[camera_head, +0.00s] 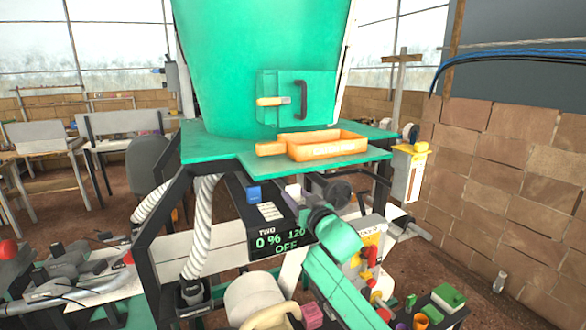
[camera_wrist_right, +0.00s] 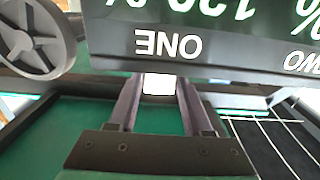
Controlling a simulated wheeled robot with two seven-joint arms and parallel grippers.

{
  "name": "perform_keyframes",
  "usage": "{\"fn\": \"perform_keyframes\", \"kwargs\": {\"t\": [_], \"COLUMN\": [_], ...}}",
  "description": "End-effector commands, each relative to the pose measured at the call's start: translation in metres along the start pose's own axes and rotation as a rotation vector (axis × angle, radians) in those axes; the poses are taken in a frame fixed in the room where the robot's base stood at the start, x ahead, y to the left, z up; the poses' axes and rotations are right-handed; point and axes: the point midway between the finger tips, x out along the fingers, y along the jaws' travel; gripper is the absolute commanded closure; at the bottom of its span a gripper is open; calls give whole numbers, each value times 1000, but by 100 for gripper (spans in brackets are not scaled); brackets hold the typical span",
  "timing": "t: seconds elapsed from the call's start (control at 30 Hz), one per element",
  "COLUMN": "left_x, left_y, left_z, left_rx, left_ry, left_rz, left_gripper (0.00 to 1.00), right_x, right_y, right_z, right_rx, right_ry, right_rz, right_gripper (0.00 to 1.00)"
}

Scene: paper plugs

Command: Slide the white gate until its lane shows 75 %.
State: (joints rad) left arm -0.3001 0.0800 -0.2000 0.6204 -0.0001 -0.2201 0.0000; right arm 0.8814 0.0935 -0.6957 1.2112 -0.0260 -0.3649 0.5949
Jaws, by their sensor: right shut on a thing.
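The white gate (camera_wrist_right: 158,84) shows as a small white block between the two fingers of my right gripper in the wrist view. My right gripper (camera_head: 293,191) is shut on it, under the front edge of the green deck in the head view. There the arm and fingers hide the gate. The dark display panel (camera_head: 262,232) reads TWO, 0 %, 120 and OFF on its visible part. In the right wrist view the panel is upside down and shows the label ONE, with its figures cut off. The lane's own percentage is not readable. My left gripper is not in view.
An orange tray (camera_head: 327,147) stands on the green deck (camera_head: 212,148) above the gripper. A blue block (camera_head: 253,193) sits at the panel's left. A dark round wheel (camera_wrist_right: 33,38) is close by in the wrist view. A white ribbed hose (camera_head: 203,225) hangs left.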

Motion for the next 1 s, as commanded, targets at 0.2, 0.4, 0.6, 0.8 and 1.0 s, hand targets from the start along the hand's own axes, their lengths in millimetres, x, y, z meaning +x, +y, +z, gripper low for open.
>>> {"fn": "perform_keyframes", "kwargs": {"t": [0.2, 0.4, 0.6, 0.8, 1.0], "left_x": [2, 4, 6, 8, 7], "left_y": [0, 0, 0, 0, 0], "left_z": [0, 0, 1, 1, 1], "left_rx": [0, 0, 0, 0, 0], "left_ry": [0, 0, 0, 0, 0], "left_rz": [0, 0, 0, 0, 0], "left_gripper": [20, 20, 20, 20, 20], "right_x": [3, 7, 11, 15, 15], "right_y": [0, 1, 1, 0, 1], "right_z": [1, 1, 1, 0, 0], "right_rx": [0, 1, 0, 0, 0], "right_ry": [-1, -1, -1, 0, 0], "right_rz": [1, 1, 2, 1, 1], "right_gripper": [99, 99, 99, 99, 99]}}
